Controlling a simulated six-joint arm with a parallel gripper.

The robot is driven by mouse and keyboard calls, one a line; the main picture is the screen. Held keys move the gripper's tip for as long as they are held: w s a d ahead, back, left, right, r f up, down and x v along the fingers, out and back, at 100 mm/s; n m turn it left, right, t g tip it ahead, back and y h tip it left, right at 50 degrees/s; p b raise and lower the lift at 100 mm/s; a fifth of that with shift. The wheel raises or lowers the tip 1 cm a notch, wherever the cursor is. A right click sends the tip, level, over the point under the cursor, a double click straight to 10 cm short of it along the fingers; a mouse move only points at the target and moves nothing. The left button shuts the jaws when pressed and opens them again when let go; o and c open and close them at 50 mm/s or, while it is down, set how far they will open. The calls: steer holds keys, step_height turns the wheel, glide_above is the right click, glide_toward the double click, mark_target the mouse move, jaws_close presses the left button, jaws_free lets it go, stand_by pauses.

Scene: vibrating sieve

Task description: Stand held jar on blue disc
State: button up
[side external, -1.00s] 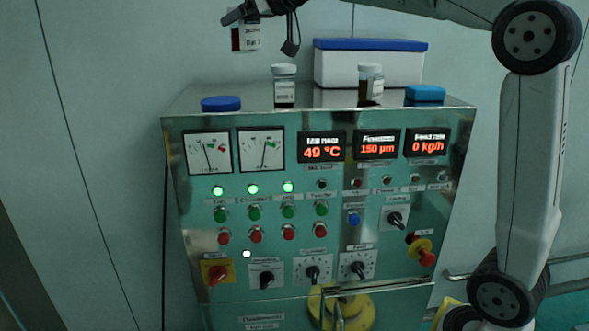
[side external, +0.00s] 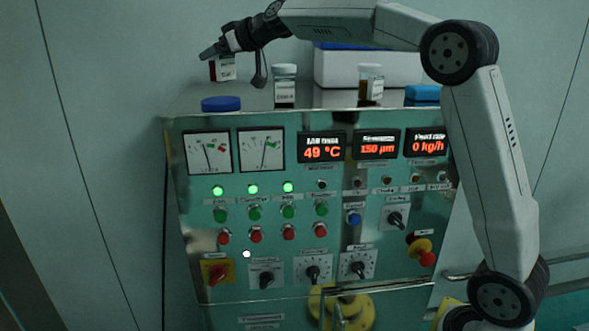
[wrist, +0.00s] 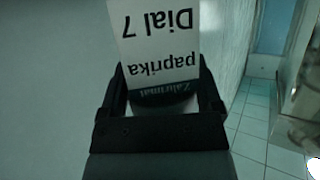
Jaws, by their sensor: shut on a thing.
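My gripper (side external: 214,50) is shut on a jar (side external: 222,69) with dark red contents and a white label, near the top left of the side view. In the wrist view the jar's label (wrist: 160,45) reads "paprika" and "Dial 7" upside down, between the fingers (wrist: 162,100). The jar hangs roughly upright. The blue disc (side external: 220,104) lies at the front left of the machine's top. The jar appears above it, with a visible gap. How far the jar is behind or in front of the disc is hard to tell.
A white-capped jar (side external: 285,88) stands just right of the disc and another jar (side external: 370,84) farther right. A white box with a blue lid (side external: 338,68) is behind them. A blue block (side external: 423,95) sits at the right, partly behind my arm. The machine front (side external: 300,245) has dials and buttons.

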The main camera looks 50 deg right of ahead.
mark_target(220, 69)
steer(key=shift+w+f, duration=0.35)
steer(key=shift+f, duration=0.15)
steer(key=shift+d+f, duration=0.1)
steer(key=shift+f, duration=1.4)
steer(key=shift+f, duration=0.1)
steer(key=o, duration=1.2)
steer(key=shift+f, duration=0.1)
steer(key=shift+s+r, duration=0.3)
steer(key=shift+r, duration=0.05)
steer(key=v, duration=1.1)
steer(key=shift+s+d+r, duration=0.1)
